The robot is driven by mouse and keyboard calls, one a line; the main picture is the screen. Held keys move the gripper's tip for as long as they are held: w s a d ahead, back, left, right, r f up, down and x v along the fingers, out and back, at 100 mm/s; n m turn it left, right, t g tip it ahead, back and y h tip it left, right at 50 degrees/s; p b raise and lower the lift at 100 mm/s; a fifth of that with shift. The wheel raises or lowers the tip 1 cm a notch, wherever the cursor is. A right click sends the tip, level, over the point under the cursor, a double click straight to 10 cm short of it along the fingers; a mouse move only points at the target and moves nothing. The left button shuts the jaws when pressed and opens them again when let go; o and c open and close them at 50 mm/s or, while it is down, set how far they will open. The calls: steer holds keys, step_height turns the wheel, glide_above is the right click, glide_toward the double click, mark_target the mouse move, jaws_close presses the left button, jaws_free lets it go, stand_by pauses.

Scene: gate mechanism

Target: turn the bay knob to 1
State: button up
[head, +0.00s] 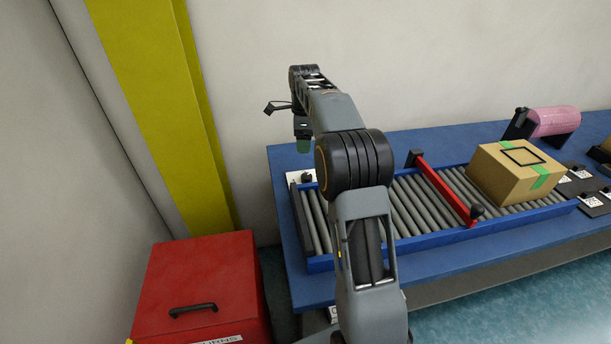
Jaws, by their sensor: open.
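A small white plate (293,178) lies at the left back end of the blue table. A small dark knob (307,177) stands on it, partly hidden by my arm. It looks like the bay knob, but its pointer and any numbers are too small to read. My gripper (304,146), with green tips, hangs above and apart from the plate. It is open, and nothing shows between its fingers.
A roller conveyor (437,236) with blue rails runs along the blue table (293,262). A red gate bar (445,188) crosses it, left of a cardboard box (512,172). A pink roll (555,121) stands behind. A red bin (205,270) and yellow post (165,110) stand left.

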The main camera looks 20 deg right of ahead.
mark_target(306, 175)
steer(key=f+m, duration=0.1)
steer(key=f, duration=0.4)
steer(key=w+d+f, duration=0.1)
steer(key=f, duration=0.4)
steer(key=w+f+m+b, duration=0.1)
steer(key=f, duration=0.4)
steer(key=shift+d+f+m, duration=0.25)
steer(key=shift+m, duration=0.05)
steer(key=shift+c, duration=0.4)
